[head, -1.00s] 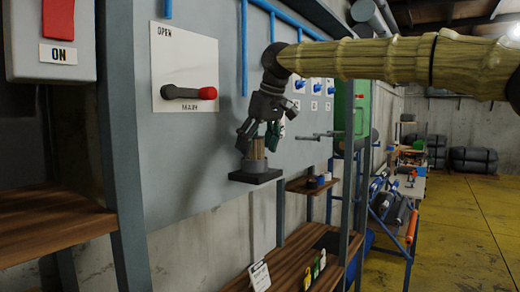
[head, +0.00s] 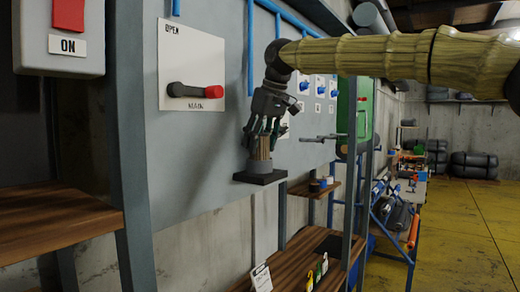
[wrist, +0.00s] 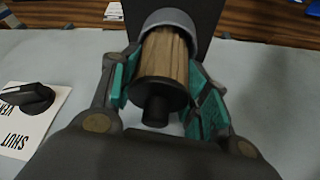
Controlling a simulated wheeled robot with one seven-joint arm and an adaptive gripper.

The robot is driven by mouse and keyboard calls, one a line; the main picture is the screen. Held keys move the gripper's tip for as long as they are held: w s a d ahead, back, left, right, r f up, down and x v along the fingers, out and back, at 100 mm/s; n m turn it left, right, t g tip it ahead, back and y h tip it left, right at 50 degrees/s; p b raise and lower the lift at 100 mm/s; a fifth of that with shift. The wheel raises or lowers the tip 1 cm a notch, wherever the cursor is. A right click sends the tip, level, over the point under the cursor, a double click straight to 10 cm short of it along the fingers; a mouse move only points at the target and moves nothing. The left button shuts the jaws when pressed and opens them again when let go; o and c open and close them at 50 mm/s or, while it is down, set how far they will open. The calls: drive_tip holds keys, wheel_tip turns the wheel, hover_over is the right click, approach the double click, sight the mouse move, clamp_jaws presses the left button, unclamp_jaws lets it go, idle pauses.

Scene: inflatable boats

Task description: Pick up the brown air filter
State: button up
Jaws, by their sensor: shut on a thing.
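The brown air filter (wrist: 163,57) is a ribbed cylinder with a dark end cap and knob. It stands upright in a grey round cup on a small dark shelf (head: 260,177) fixed to the grey panel. In the head view the filter (head: 261,146) shows just below my gripper. My gripper (head: 263,135) comes down from above, with its fingers on either side of the filter. In the wrist view the green-padded fingers (wrist: 165,85) are closed against the filter's sides. The filter's lower end is hidden in the cup.
The grey panel carries a red-tipped lever (head: 196,91) at left and several blue valve handles at right. A wooden shelf (head: 290,262) with small items lies below. A red ON switch box (head: 62,35) is at far left. The yellow floor (head: 460,230) at right is open.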

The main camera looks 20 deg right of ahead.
drive_tip(key=shift+r+b, duration=0.4)
drive_tip(key=shift+r, duration=0.35)
drive_tip(key=shift+s+r, duration=0.3)
drive_tip(key=s+d+r+b, duration=0.1)
drive_tip(key=s+d+b, duration=0.2)
drive_tip(key=s+b, duration=0.5)
drive_tip(key=shift+s+r, duration=0.3)
drive_tip(key=shift+s, duration=3.35)
